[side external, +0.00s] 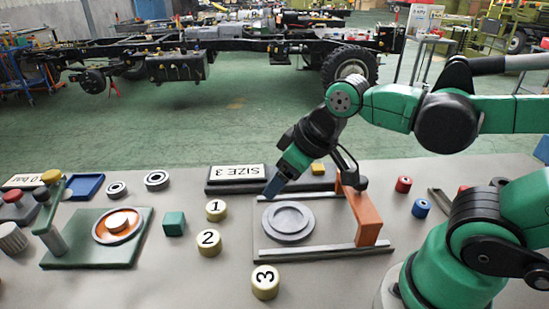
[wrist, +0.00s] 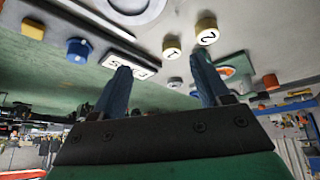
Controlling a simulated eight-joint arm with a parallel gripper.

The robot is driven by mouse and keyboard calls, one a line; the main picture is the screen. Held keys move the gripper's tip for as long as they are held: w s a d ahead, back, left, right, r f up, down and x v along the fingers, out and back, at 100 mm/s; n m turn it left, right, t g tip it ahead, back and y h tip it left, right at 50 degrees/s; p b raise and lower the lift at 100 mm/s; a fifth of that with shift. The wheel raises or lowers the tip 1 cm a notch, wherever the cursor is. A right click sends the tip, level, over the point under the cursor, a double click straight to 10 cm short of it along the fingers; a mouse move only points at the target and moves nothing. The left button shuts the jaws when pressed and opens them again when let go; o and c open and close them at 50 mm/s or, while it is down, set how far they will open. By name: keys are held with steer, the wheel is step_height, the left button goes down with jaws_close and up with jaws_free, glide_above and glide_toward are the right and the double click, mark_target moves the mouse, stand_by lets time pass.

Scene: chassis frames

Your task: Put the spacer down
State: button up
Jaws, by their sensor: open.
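No part is marked as the spacer, so I cannot tell for certain which one it is. A round grey stepped disc (side external: 288,222) lies flat between two metal rails (side external: 322,250) in the side view. My gripper (side external: 272,190) is tilted down, with its blue fingers above the rear left of the disc, near the SIZE 3 plate (side external: 237,172). In the wrist view my gripper (wrist: 161,70) has its fingers wide apart with nothing held between them. The grey disc shows partly at the top edge of that view (wrist: 136,16).
Cylinders numbered 1 (side external: 216,209), 2 (side external: 208,242) and 3 (side external: 265,281) stand left of the rails. An orange upright block (side external: 365,212) crosses the rails' right end. A green press base (side external: 90,255) is at left. Red (side external: 403,184) and blue (side external: 421,207) cylinders stand at right.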

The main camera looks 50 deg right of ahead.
steer(key=o, duration=0.4)
steer(key=shift+w+d+r+m+t+h, duration=0.15)
steer(key=shift+d+m+t, duration=0.2)
steer(key=shift+d+m, duration=0.25)
steer(key=shift+w+d+m+t+h, duration=0.15)
steer(key=shift+d+m+t, duration=0.2)
steer(key=shift+d+m, duration=0.25)
steer(key=shift+s, duration=0.1)
steer(key=shift+a, duration=0.2)
steer(key=m+g, duration=0.3)
steer(key=g, duration=0.4)
glide_above(265, 277)
steer(key=f, duration=0.6)
steer(key=shift+w+d+f, duration=0.1)
steer(key=shift+w+d, duration=0.1)
steer(key=shift+d, duration=0.05)
steer(key=shift+s+a+f+m, duration=0.2)
steer(key=shift+f+m, duration=0.05)
steer(key=shift+m, duration=0.05)
steer(key=shift+f, duration=2.75)
